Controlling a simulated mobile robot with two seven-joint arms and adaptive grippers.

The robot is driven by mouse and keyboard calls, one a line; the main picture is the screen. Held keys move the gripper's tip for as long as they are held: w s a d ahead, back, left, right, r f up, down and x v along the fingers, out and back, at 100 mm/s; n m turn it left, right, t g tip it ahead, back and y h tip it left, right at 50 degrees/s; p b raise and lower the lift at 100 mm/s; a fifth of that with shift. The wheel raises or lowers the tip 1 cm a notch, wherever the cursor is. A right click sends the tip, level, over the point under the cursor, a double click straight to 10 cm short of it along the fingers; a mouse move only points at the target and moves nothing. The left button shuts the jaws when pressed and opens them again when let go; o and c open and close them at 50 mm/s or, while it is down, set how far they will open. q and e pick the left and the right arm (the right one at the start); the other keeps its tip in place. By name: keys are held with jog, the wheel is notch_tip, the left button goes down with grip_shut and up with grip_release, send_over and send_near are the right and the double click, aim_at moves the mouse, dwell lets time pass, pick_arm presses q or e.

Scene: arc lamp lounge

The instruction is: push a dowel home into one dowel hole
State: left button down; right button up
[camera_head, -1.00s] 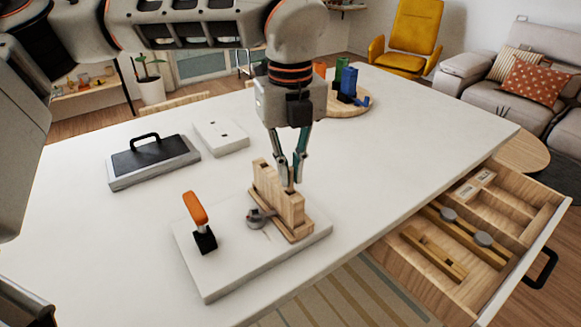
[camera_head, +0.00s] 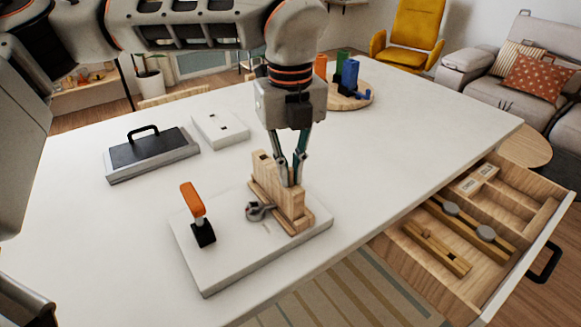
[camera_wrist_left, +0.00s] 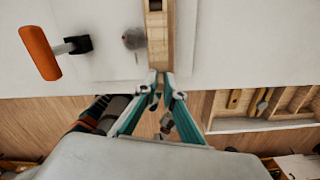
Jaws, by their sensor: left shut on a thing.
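An upright wooden block (camera_head: 265,168) stands on a wooden foot on a white base plate (camera_head: 220,270). A dark hole shows in its top at the far end; the wrist view shows the block (camera_wrist_left: 157,45) from above with that hole. My left gripper (camera_head: 291,184) points down at the near end of the block. Its fingertips (camera_wrist_left: 161,80) are close together, shut on a small piece that I take to be the dowel, mostly hidden between them. I cannot tell how deep it sits. My right gripper is not in view.
An orange-handled clamp (camera_head: 193,200) stands left on the plate, with a grey round part (camera_head: 258,211) against the block. A black-handled tray (camera_head: 150,156) and white block (camera_head: 220,129) lie behind. An open drawer (camera_head: 510,205) juts out at right.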

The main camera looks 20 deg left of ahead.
aim_at(290, 169)
pick_arm(q)
jog(key=c, duration=2.1)
grip_release()
notch_tip(290, 169, up, 12)
jog(key=shift+f, duration=0.1)
